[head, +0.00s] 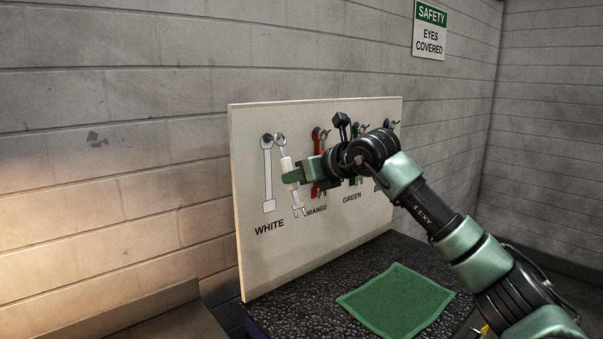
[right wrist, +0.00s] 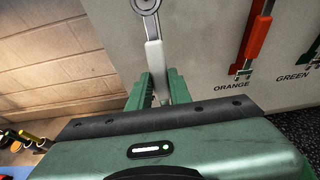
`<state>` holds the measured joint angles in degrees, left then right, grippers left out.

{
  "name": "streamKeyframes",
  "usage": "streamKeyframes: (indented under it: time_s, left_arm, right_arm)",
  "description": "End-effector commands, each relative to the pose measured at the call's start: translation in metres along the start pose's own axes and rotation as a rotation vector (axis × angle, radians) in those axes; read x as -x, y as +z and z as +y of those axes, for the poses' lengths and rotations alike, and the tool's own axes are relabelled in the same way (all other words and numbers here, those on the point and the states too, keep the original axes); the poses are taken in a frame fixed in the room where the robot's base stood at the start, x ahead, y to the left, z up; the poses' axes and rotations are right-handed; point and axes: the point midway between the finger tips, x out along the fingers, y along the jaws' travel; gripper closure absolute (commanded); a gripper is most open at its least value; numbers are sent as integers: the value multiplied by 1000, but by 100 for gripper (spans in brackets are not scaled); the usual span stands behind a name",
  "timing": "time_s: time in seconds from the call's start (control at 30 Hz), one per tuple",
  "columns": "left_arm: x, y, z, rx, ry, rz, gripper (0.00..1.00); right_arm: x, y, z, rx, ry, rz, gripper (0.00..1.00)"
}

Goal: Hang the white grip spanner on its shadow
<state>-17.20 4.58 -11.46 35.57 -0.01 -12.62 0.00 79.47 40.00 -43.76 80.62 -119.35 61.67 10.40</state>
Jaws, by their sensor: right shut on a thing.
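The white grip spanner (head: 289,170) is upright and slightly tilted in front of the board, just right of the white shadow. It also shows in the right wrist view (right wrist: 154,52), with its ring end up. My right gripper (head: 297,174) is shut on its white grip; the green fingers show on both sides in the right wrist view (right wrist: 160,88). My left gripper is not in view.
The pegboard (head: 300,255) stands upright on a dark speckled bench top (head: 300,311). An orange-grip spanner (head: 318,150) hangs right of the white one, with others partly hidden behind my arm. A green mat (head: 397,301) lies on the bench.

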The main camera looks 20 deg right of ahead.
Motion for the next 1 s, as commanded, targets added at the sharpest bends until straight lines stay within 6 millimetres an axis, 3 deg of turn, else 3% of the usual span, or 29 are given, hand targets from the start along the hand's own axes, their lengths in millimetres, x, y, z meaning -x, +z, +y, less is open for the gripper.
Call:
streamKeyframes:
  time_s: [0.23,0.5,1.0]
  left_arm:
    - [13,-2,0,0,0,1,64]
    - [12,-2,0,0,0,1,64]
    - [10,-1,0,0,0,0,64]
  right_arm:
    - [-13,7,1,-1,1,0,100]
    - [-26,5,0,0,0,-1,100]
    - [-29,4,0,0,0,-2,100]
